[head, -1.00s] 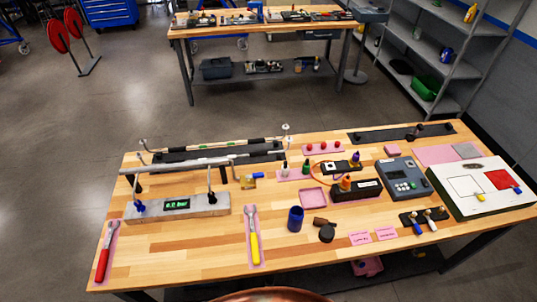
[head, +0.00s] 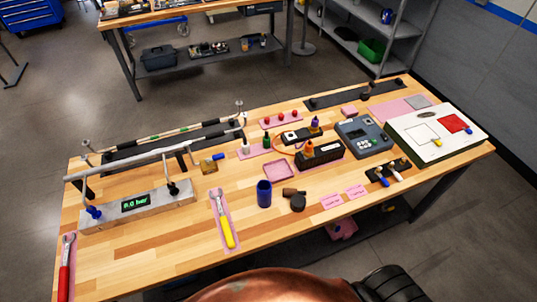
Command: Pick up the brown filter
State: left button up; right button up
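A small dark brown piece (head: 291,192), which looks like the brown filter, lies on the wooden workbench (head: 160,250) near its front middle. It touches or nearly touches a round black cap (head: 298,204); I cannot tell which. A dark blue cup (head: 264,193) stands upright just left of it. Neither of my grippers shows in the head view, so I cannot see their state.
A yellow-handled wrench (head: 226,230) lies left of the cup. A pressure gauge block (head: 135,204) with pipes stands at the left. Pink labels (head: 332,201), a grey meter (head: 360,138) and a white panel (head: 436,133) are to the right. Bare wood lies in front.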

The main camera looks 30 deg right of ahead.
aim_at(287, 192)
jog(key=z, duration=1.2)
